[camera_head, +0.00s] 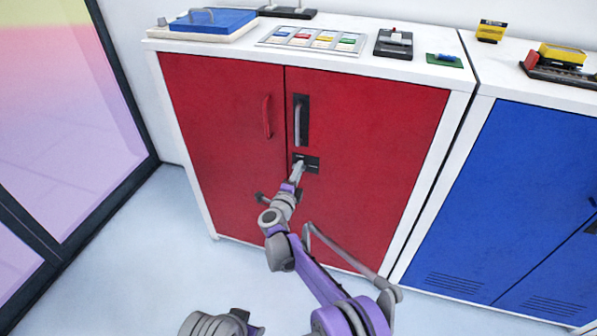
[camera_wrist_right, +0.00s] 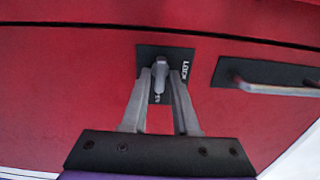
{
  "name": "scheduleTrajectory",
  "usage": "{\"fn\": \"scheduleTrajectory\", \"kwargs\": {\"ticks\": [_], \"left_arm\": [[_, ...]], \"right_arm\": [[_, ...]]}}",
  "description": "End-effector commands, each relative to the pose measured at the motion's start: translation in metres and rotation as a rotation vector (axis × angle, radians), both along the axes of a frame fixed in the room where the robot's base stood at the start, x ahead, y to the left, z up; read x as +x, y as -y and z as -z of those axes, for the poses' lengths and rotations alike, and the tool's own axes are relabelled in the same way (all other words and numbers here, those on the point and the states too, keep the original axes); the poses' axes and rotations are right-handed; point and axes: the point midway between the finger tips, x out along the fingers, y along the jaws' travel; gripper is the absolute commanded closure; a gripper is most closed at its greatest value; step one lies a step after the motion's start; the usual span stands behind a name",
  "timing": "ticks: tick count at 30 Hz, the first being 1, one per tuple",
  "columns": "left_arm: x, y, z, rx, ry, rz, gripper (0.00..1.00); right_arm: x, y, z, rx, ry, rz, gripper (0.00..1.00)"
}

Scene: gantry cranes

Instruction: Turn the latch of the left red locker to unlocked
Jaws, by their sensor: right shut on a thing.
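The red locker (camera_head: 375,130) has two doors under a white top. A dark latch plate (camera_head: 312,166) sits on the right-hand door near the seam, below a dark vertical handle. My right gripper (camera_head: 299,167) reaches it from below. In the right wrist view the plate (camera_wrist_right: 178,56) carries lettering that seems to include "LOCK", and a small grey latch knob (camera_wrist_right: 159,77) stands on it. The fingers of my right gripper (camera_wrist_right: 160,82) are on both sides of the knob, shut on it. They hide part of the plate. My left gripper does not show.
A red handle (camera_head: 267,117) is on the left-hand door. The dark handle (camera_head: 301,119) above the latch sticks out. A blue locker (camera_head: 500,190) stands to the right. A tray of coloured cards (camera_head: 312,40) and small models sit on top. Floor (camera_head: 130,260) at left is clear.

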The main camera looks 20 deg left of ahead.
Motion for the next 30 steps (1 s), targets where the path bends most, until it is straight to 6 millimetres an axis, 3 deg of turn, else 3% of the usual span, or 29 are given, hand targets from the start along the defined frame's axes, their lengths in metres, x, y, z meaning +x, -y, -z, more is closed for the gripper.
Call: {"fn": "scheduleTrajectory", "kwargs": {"ticks": [1,3,14,30], "left_arm": [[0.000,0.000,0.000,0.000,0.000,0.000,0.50],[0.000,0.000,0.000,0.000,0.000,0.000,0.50],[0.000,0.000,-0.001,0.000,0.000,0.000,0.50],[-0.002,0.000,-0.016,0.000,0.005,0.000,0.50]], "right_arm": [[0.000,0.000,0.000,0.000,0.000,0.001,0.67],[0.000,0.000,0.000,0.000,0.000,0.001,0.55],[-0.005,-0.001,0.000,0.000,0.000,-0.001,0.55],[-0.097,-0.003,-0.001,0.000,0.001,0.000,0.55]]}}
